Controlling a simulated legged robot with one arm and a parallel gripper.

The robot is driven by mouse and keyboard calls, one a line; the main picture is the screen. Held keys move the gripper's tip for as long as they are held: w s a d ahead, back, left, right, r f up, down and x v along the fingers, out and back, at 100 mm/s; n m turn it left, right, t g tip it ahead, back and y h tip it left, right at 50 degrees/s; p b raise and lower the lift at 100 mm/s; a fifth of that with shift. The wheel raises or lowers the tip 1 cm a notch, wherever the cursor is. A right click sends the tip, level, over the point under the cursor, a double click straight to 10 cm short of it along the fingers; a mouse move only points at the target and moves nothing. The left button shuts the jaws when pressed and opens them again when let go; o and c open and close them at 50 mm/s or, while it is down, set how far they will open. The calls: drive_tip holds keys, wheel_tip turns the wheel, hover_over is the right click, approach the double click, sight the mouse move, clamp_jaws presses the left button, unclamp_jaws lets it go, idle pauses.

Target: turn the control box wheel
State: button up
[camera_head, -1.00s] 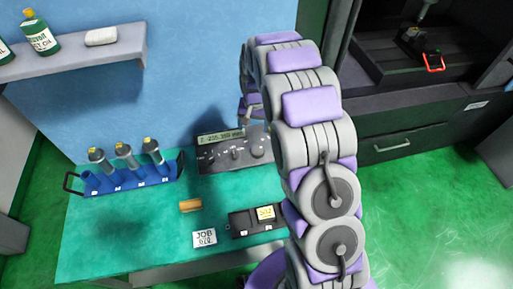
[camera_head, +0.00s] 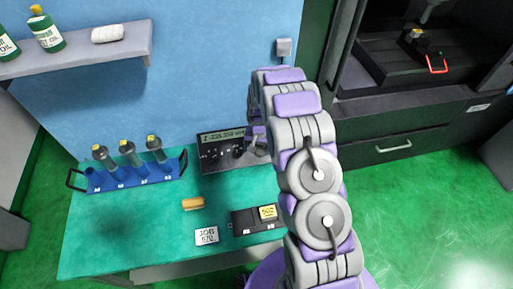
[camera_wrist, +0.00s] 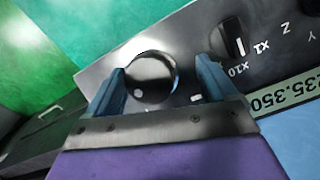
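The control box (camera_head: 222,158) is a dark panel with a lit readout on the teal bench, against the blue wall. Its wheel, a round glossy dark knob, shows clearly in the wrist view (camera_wrist: 152,80), with a small pale dot near its lower left rim. In the head view my arm partly hides the box's right end. My gripper (camera_wrist: 162,76) is open, with its two blue fingers on either side of the wheel. The left finger is close to the wheel's edge. A gap shows at the right finger. I cannot tell whether either finger touches.
A smaller selector knob (camera_wrist: 232,40) marked x1 and x10 sits beside the right finger. A blue rack (camera_head: 130,178) with several grey holders stands at the bench's left.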

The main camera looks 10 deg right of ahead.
drive_tip(key=shift+w+d+f, duration=0.1)
drive_tip(key=shift+d+f, duration=0.05)
drive_tip(key=shift+d, duration=0.8)
drive_tip(key=shift+o, duration=0.5)
drive_tip(key=shift+d, duration=0.3)
drive_tip(key=shift+c, duration=0.7)
drive_tip(key=shift+a, duration=0.85)
drive_tip(key=c, duration=0.4)
drive_tip(key=shift+c, duration=1)
drive_tip(key=shift+d, duration=0.25)
drive_tip(key=shift+c, duration=1.4)
